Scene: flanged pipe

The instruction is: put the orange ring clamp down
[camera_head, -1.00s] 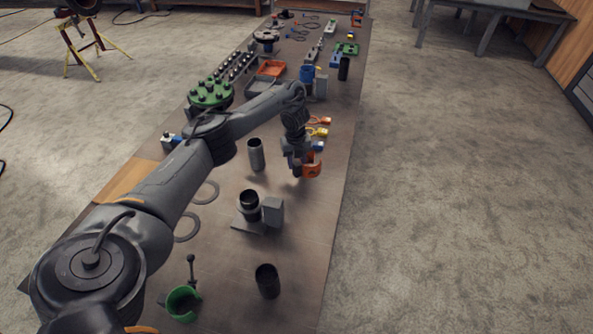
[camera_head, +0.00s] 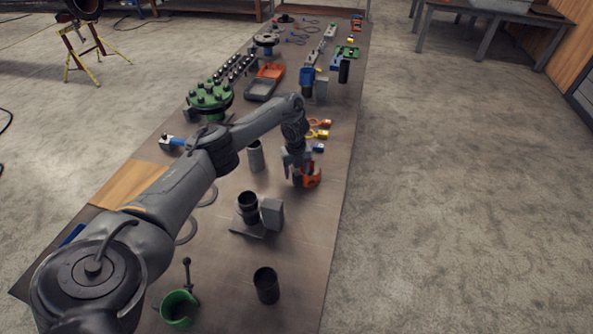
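My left gripper (camera_head: 300,173) reaches down over the right part of the long table. The orange ring clamp (camera_head: 313,178) is at its fingertips, low over the tabletop. The gripper looks shut on the clamp, though the fingers are small and partly hidden. I cannot tell whether the clamp touches the table. My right gripper is not in view.
A grey block holding a dark pipe (camera_head: 247,206) stands nearer, below the gripper. A grey cylinder (camera_head: 255,156) stands to the left. Red and yellow-handled clamps (camera_head: 318,134) lie just beyond.

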